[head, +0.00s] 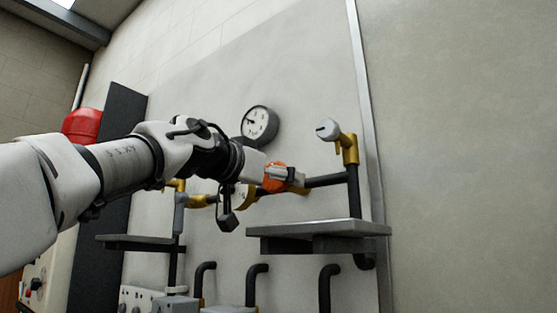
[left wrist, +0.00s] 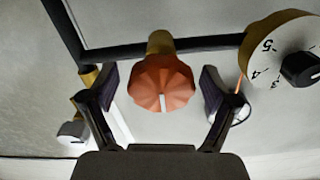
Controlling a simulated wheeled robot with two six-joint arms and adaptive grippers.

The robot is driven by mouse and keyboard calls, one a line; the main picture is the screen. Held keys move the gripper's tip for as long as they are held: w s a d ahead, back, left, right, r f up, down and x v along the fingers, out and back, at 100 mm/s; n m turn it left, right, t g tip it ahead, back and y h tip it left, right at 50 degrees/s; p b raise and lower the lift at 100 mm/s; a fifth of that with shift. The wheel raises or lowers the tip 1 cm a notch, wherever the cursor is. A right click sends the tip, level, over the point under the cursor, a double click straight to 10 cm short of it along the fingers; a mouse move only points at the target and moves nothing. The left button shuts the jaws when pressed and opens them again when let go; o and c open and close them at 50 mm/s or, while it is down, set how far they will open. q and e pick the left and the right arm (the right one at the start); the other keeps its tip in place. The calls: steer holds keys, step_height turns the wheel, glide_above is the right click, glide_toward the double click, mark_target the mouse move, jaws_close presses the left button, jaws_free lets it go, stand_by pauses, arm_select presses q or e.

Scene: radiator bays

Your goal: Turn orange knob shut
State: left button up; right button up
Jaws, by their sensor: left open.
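The orange knob (left wrist: 160,84) is ribbed, with a white line on its face, and sits on a brass stem on a black pipe. In the left wrist view it lies between the two fingers of my left gripper (left wrist: 161,95), which is open. A gap shows on each side of the knob, so the fingers appear not to touch it. In the head view my left gripper (head: 285,175) is at the knob (head: 273,178) and partly hides it. My right gripper is in neither view.
A brass dial with numbers (left wrist: 262,40) is close beside the gripper in the left wrist view. A brass valve with a white cap (head: 350,150) stands right of the knob. A grey shelf (head: 320,229) juts out below. A round gauge (head: 259,124) hangs above.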

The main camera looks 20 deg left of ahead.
arm_select(q)
steer(key=shift+w+d, duration=0.15)
steer(key=shift+w, duration=0.2)
steer(key=shift+s+a, duration=0.25)
steer(key=shift+s, duration=0.15)
steer(key=shift+s+r, duration=0.1)
steer(key=shift+s, duration=0.1)
steer(key=shift+c, duration=1.4)
steer(key=c, duration=0.9)
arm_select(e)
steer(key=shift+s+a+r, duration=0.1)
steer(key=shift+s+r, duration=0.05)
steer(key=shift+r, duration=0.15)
